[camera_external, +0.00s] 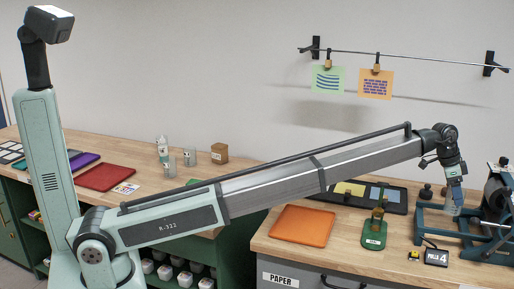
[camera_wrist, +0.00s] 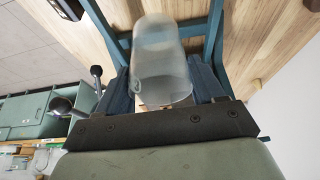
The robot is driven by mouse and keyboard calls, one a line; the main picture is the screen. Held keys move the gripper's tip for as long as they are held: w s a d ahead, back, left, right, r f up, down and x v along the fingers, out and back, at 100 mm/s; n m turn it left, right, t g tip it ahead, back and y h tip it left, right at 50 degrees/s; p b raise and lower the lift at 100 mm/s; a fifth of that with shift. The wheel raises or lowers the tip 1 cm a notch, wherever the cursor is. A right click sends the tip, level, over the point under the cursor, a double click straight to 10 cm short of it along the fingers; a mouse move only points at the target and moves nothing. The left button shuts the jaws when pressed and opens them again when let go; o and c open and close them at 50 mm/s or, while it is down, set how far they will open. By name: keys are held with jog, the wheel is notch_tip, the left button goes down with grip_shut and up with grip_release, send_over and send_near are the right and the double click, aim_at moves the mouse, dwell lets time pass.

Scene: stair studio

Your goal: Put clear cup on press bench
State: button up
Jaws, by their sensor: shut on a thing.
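The clear cup (camera_wrist: 163,50) is a see-through tumbler. In the wrist view it sits between the two dark blue fingers of my gripper (camera_wrist: 160,88), which is shut on it. In the external view my gripper (camera_external: 455,190) points down at the right, with the pale cup (camera_external: 452,208) showing faintly under it. The cup is over the wooden-topped press bench (camera_external: 340,262), close to the blue press frame. I cannot tell whether its lower end touches anything.
The blue press (camera_external: 432,222) with its roller stands at the bench's right. An orange tray (camera_external: 303,225), a green stamp stand (camera_external: 374,236), a black tray (camera_external: 400,208) and a "PULLS 4" counter (camera_external: 436,257) are nearby.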

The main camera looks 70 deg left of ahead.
notch_tip(320, 180, down, 10)
jog(key=shift+r, duration=0.15)
dwell(0.4)
jog(key=shift+f, duration=0.2)
jog(key=o, duration=1.1)
jog(key=v, duration=1.2)
jog(key=shift+r, duration=0.2)
